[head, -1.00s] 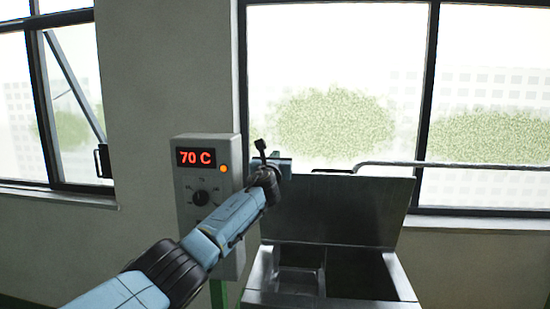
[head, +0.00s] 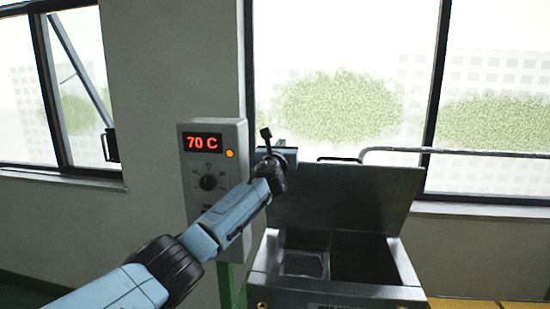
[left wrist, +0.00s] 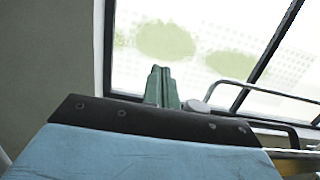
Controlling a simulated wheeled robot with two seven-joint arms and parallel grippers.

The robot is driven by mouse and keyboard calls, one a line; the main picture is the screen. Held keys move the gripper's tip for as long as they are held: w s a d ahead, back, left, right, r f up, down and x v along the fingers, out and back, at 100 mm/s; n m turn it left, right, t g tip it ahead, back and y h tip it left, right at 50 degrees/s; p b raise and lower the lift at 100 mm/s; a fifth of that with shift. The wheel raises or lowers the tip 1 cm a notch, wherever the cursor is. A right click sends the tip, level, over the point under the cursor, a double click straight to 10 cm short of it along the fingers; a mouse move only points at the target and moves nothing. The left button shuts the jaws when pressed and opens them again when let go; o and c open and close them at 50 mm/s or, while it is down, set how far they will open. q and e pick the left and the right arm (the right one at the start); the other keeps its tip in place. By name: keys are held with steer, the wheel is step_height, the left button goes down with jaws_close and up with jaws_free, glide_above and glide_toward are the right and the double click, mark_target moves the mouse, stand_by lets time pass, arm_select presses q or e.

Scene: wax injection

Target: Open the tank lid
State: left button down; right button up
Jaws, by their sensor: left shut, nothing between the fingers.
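The tank (head: 350,293) is a grey metal box with its top open, showing a lighter compartment on the left and a dark one on the right. Its lid (head: 340,200) stands raised at the back, steeply tilted. A dark handle (head: 340,159) shows at the lid's top edge. My left gripper (head: 287,156) is at the lid's upper left corner; whether it touches the lid is unclear. In the left wrist view its green fingers (left wrist: 162,88) are together with nothing between them. My right gripper is not in view.
A grey control box (head: 212,170) reading 70 C stands left of the tank, close behind my left arm. A metal rail (head: 450,152) runs behind the lid to the right. A yellow surface (head: 470,308) lies right of the tank. Windows and wall are behind.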

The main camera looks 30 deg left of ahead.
arm_select(q)
steer(key=v, duration=1.1)
steer(key=shift+s, duration=0.4)
